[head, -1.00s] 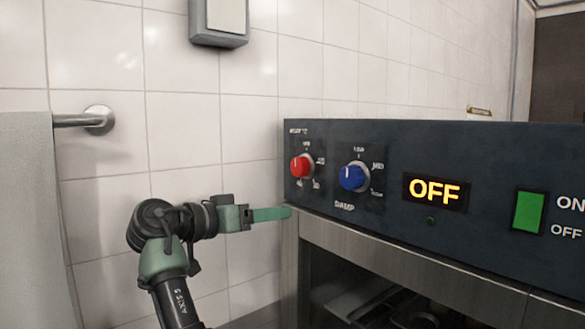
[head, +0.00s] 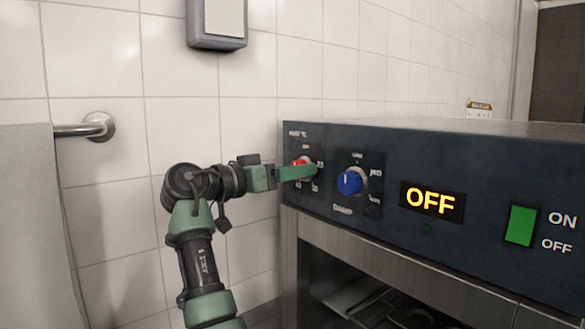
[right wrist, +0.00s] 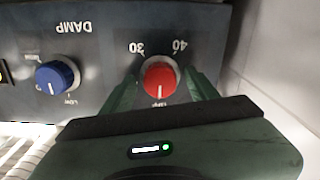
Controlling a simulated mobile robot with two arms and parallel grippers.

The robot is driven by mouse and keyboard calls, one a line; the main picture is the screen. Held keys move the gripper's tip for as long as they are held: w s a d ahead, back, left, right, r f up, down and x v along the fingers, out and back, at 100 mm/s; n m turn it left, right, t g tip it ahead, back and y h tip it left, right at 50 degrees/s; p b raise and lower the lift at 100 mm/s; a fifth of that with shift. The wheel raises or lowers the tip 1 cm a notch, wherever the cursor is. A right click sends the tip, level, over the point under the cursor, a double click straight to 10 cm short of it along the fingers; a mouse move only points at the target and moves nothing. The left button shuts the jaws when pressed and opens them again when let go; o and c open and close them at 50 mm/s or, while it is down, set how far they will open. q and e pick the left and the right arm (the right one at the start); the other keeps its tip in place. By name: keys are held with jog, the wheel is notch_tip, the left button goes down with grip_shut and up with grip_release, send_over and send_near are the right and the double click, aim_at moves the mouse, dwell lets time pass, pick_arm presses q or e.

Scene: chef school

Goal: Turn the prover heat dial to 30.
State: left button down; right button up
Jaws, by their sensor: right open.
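The red prover heat dial (head: 298,162) is at the left end of the dark control panel (head: 395,160). In the head view my right gripper (head: 299,173) covers much of it. In the right wrist view, which is upside down, the red dial (right wrist: 159,79) sits between the open fingers of my right gripper (right wrist: 165,88). I cannot tell whether a finger touches it. Its white mark points down in that view, away from the printed 30 and 40, toward a small label partly hidden by the gripper. My left gripper is not in view.
The blue DAMP dial (head: 352,182) is just right of the red one. Farther right are the lit OFF display (head: 432,201) and a green switch (head: 521,225). A tiled wall (head: 110,230) is behind my arm, and a towel (head: 30,215) hangs at the left.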

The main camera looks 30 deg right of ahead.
grip_shut()
jog(key=m+b, duration=0.8)
jog(key=m, duration=1.9)
jog(key=shift+f+m+b, duration=0.1)
jog(key=shift+m+b, duration=0.2)
dwell(0.4)
